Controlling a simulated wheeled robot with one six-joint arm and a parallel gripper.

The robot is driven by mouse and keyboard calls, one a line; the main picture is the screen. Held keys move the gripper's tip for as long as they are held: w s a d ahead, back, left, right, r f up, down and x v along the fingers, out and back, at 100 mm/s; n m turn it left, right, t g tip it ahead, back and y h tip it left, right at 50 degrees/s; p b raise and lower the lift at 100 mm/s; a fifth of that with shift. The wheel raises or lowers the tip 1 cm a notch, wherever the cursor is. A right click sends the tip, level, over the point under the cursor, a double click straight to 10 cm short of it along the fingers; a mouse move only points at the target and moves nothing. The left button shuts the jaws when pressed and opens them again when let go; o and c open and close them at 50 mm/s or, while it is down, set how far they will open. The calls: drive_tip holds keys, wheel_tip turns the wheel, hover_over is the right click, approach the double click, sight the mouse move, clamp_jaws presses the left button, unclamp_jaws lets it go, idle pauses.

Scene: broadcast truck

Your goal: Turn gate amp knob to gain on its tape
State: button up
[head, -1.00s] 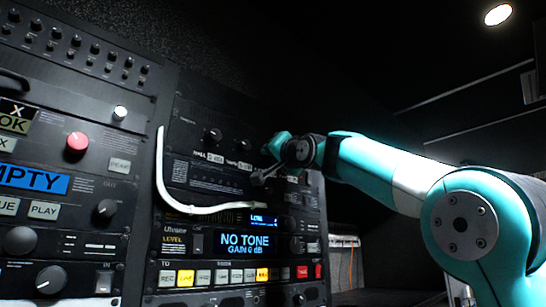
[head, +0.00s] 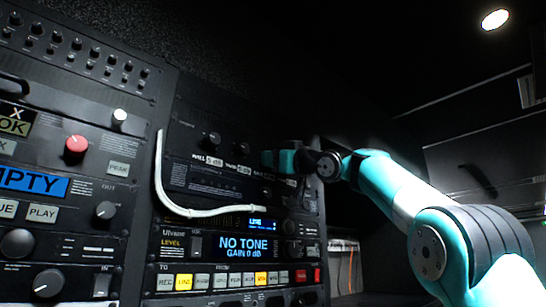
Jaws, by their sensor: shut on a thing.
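The amp panel (head: 228,127) is a dark rack unit with a row of black knobs. The left knob (head: 213,138) has a white tape (head: 207,160) under it that seems to read HALL. A second knob (head: 243,148) has another tape (head: 244,170), too small to read surely. My gripper (head: 267,159) is at the right end of this row, against the panel, shut on a knob that its jaws hide. A tape (head: 290,182) below my wrist is partly hidden and unreadable, so I cannot confirm which knob is held or where it points.
A white cable (head: 160,180) hangs in front of the panel's left side and bends right below it. A lit display (head: 243,245) reads NO TONE, GAIN 0 dB, above a row of coloured buttons (head: 185,281). Open dark space lies right of the rack.

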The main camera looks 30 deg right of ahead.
drive_tip(key=shift+d+n+g+y+p, duration=0.1)
drive_tip(key=shift+n+g+y+p, duration=0.45)
drive_tip(key=shift+n, duration=1.85)
drive_tip(key=shift+g+y, duration=0.25)
drive_tip(key=shift+y, duration=0.1)
drive_tip(key=o, duration=0.9)
drive_tip(key=b+v, duration=0.7)
drive_tip(key=v, duration=1)
drive_tip(key=shift+s+f, duration=0.15)
drive_tip(key=shift+s, duration=0.05)
